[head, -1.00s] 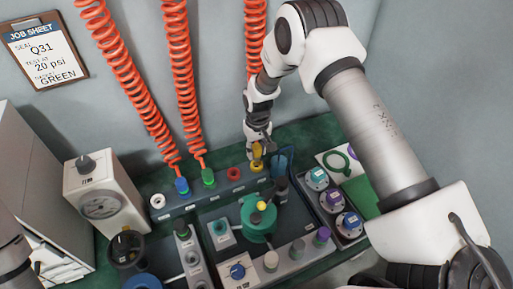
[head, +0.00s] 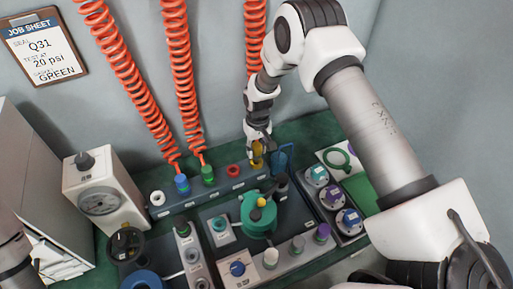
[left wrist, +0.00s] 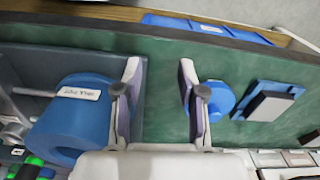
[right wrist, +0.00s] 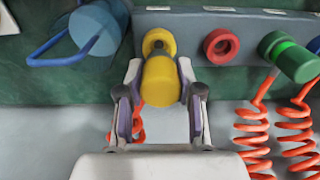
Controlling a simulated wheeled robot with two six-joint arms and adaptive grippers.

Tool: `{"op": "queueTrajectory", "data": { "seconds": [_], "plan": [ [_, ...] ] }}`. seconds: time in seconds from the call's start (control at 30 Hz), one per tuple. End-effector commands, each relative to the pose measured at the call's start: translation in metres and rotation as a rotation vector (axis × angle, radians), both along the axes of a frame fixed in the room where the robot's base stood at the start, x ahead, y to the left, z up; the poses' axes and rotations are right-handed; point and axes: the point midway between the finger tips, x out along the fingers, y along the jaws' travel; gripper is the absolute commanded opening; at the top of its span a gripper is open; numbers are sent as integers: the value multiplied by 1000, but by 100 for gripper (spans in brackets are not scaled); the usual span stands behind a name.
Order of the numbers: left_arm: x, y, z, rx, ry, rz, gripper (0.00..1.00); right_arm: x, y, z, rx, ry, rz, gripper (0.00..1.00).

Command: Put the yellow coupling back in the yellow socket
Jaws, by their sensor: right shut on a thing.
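The yellow coupling (right wrist: 160,84) is between the fingers of my right gripper (right wrist: 160,68), which is shut on it. Its far end is lined up with the yellow socket (right wrist: 158,37), whose ring shows just beyond it in the right wrist view. I cannot tell whether the coupling touches the socket or is in it. In the head view the right gripper (head: 258,142) is over the right end of the socket rail, and the coupling (head: 257,154) is partly hidden by the fingers. My left gripper (left wrist: 158,78) is open and empty above the green mat.
The rail (head: 222,184) also holds a red socket (right wrist: 221,45), a green coupling (right wrist: 294,60) and a blue coupling (head: 182,183). A blue cup-like object with a loop (right wrist: 92,30) stands close beside the right gripper. A blue roll (left wrist: 72,122) is beside the left gripper.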

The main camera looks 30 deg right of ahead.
Motion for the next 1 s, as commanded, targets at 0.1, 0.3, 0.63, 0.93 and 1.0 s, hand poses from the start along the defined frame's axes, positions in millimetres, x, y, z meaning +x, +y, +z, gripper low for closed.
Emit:
{"op": "queueTrajectory", "data": {
  "seconds": [0.1, 0.3, 0.63, 0.93, 1.0],
  "plan": [
    [0, 0, 2, 0, 0, 0, 40, 0, 0, 1, 0, 0, 0, 0],
    [0, 0, 1, 0, 0, 0, 40, 0, 0, 0, 0, 0, 0, 0],
    [0, 0, -2, 0, 0, 0, 40, 0, 0, -6, 0, -1, 0, 0],
    [0, 0, -5, 0, 0, 0, 40, 0, 0, -11, 0, -1, 0, 0],
    [0, 0, -6, 0, 0, 0, 40, 0, 0, -13, 0, -1, 0, 0]
  ]
}}
